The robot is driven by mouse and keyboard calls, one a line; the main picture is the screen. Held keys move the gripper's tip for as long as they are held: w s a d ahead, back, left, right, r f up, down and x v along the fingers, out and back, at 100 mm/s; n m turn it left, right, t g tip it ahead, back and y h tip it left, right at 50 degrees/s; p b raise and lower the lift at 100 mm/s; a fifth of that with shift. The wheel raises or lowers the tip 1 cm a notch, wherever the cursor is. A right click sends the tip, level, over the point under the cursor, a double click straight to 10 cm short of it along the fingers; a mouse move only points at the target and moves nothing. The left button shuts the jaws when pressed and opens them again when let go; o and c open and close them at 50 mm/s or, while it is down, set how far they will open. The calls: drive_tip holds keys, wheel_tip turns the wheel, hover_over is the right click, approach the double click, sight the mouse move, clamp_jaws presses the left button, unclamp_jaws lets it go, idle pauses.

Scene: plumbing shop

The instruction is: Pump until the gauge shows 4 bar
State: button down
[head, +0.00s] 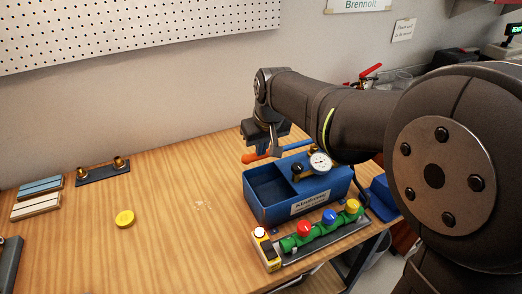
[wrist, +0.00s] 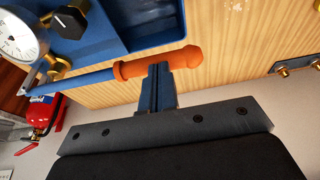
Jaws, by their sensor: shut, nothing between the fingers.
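The blue test pump (head: 298,203) stands on the bench, with an open tank on its left. Its round white gauge (head: 320,161) sits on top; the gauge is cut off at the edge of the wrist view (wrist: 16,35), and I cannot read its value. The pump's lever ends in an orange grip (head: 251,158), which lies across the wrist view (wrist: 160,62). My gripper (wrist: 158,75) is shut and empty, its fingertips right at the orange grip. They overlap it in the picture; I cannot tell whether they touch.
A green manifold (head: 320,232) with red, blue and yellow caps stands before the pump, beside a yellow device (head: 266,250). A yellow disc (head: 125,218), a strip with brass fittings (head: 103,171) and blocks lie left. A pegboard wall stands behind.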

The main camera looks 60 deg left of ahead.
wheel_tip(320, 180, up, 10)
drive_tip(key=w, duration=0.1)
drive_tip(key=shift+w+f, duration=0.15)
drive_tip(key=shift+w, duration=0.1)
wheel_tip(320, 180, down, 12)
drive_tip(key=s, duration=0.2)
wheel_tip(320, 180, up, 12)
drive_tip(key=w, duration=0.2)
idle(0.6)
idle(2.1)
drive_tip(key=shift+f, duration=0.1)
